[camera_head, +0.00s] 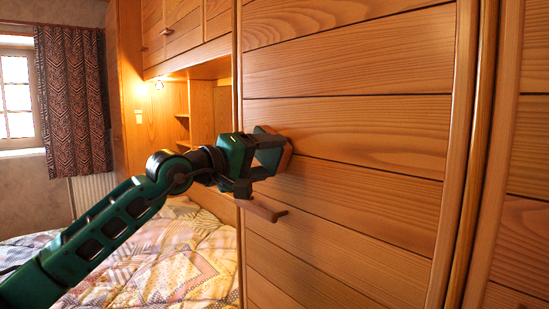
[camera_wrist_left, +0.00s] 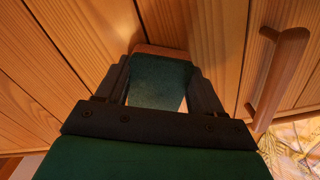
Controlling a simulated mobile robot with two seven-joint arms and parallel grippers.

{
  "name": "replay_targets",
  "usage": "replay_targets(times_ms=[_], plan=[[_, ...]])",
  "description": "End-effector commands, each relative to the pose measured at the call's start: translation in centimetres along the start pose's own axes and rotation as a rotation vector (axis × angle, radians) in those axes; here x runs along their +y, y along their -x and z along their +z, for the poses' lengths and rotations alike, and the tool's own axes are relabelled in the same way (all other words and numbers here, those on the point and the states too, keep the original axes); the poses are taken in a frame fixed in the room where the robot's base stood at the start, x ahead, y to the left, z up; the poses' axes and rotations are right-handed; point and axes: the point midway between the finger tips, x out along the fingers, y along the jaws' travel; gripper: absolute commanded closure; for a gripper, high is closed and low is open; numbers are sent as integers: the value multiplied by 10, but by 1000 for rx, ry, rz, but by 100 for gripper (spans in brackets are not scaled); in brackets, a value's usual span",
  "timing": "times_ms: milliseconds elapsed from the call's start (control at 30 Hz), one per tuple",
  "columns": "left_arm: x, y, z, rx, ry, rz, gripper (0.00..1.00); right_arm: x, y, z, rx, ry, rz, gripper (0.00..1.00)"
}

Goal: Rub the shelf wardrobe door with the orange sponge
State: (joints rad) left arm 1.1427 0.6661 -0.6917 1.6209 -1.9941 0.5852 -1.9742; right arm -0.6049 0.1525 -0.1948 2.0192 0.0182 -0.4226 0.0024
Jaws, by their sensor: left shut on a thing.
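The wardrobe door (camera_head: 350,130) is a tall panel of horizontal wooden planks filling the middle of the head view. My left gripper (camera_head: 269,152) is at the door's left part, just above its wooden handle (camera_head: 262,209). It is shut on the sponge (camera_head: 286,158), whose orange-brown edge shows against the planks. In the left wrist view the sponge (camera_wrist_left: 160,85) shows a dark green face between the two fingers and an orange-brown rim. It appears to touch the door; the exact contact is hidden. My right gripper is out of view.
The door handle stands out close below the gripper and shows at right in the left wrist view (camera_wrist_left: 277,80). A bed with a patchwork quilt (camera_head: 160,262) lies below my left arm. Overbed cabinets (camera_head: 185,35) and a curtain (camera_head: 73,100) are farther back.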

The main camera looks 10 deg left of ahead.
Motion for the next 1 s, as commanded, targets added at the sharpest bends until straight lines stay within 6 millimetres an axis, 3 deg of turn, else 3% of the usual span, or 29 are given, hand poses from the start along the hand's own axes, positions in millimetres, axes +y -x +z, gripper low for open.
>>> replay_targets(times_ms=[200,567,1000], plan=[[-8,-1,-15,2,1,-4,60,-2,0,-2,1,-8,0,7],[-10,0,-17,2,0,-3,60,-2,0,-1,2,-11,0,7],[-12,40,-16,2,-1,-2,60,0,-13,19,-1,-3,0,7]])
